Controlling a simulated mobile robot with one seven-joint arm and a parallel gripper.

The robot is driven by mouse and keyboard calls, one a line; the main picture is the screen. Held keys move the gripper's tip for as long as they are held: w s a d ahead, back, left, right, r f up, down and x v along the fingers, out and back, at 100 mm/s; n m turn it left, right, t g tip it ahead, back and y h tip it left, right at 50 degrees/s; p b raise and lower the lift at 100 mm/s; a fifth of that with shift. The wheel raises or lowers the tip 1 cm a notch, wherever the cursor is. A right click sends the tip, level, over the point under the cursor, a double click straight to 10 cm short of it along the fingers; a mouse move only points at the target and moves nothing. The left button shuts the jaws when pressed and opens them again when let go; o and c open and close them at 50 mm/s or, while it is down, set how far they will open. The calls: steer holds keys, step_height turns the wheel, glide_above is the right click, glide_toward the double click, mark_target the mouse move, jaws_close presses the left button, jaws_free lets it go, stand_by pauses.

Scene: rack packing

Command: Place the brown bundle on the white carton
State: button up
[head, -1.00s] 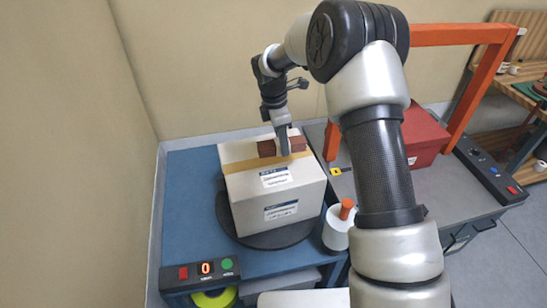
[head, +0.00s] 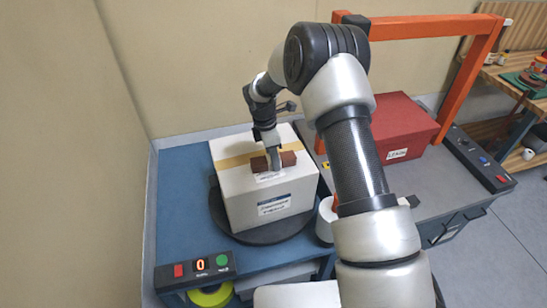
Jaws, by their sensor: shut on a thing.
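The white carton (head: 262,213) stands on a dark round turntable, with a tan tape strip across its top and printed labels on its front. The brown bundle (head: 289,158) is at the carton's top face, near the front edge. My gripper (head: 275,167) points down from above and is shut on the bundle's middle, hiding part of it. The bundle appears at or very close to the top; I cannot tell whether it touches.
The turntable (head: 272,236) sits on a blue table (head: 178,218) with a button panel (head: 196,271) at its front. A white roll (head: 325,222) is right of the carton. A red box (head: 403,128) stands on the grey bench under an orange frame (head: 425,31).

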steer(key=o, duration=1.2)
